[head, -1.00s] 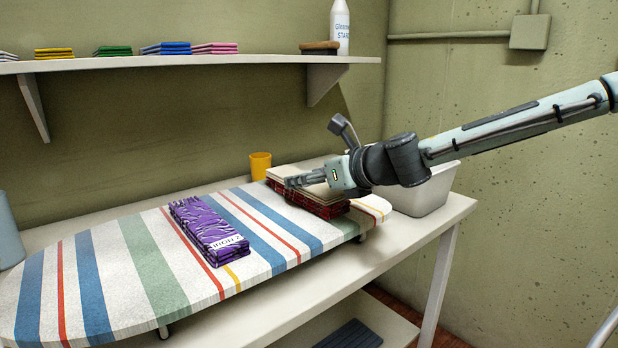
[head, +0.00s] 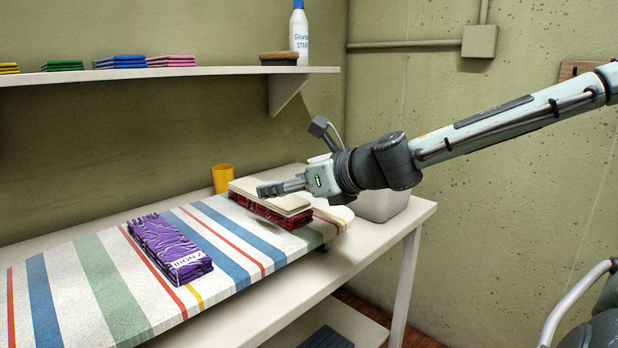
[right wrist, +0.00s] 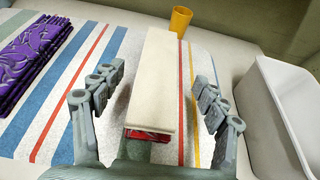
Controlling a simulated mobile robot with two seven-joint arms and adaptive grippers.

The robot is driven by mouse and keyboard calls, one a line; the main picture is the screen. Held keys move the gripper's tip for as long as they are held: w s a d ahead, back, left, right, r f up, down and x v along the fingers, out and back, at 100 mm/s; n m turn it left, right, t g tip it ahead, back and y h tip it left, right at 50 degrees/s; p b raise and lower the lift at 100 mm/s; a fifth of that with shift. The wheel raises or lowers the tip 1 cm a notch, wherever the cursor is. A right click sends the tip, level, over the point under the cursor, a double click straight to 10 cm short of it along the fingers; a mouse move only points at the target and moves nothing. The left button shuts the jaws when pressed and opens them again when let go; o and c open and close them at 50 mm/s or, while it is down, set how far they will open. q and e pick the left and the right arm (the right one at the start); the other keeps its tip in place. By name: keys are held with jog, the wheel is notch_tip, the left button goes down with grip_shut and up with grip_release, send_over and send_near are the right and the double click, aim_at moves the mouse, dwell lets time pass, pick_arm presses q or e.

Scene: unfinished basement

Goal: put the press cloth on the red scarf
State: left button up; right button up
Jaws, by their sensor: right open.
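The press cloth (head: 275,197) is a cream folded cloth lying on top of the red scarf (head: 268,214), a dark red patterned bundle at the right end of the striped ironing board. In the right wrist view the press cloth (right wrist: 155,80) covers nearly all of the scarf, whose red near end (right wrist: 146,135) shows below it. My right gripper (head: 265,191) is open just above the cloth. In the right wrist view its fingers (right wrist: 158,92) stand apart on both sides of the cloth, with gaps. My left gripper is not in view.
A purple patterned bundle (head: 170,249) with a label lies on the board (head: 110,285), left of the scarf. A yellow cup (head: 222,179) stands behind, and a white bin (head: 382,205) stands to the right. A shelf (head: 180,73) with folded cloths and a bottle runs above.

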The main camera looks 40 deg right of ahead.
jog(key=v, duration=0.6)
jog(key=shift+s+r, duration=0.15)
jog(key=shift+s, duration=0.25)
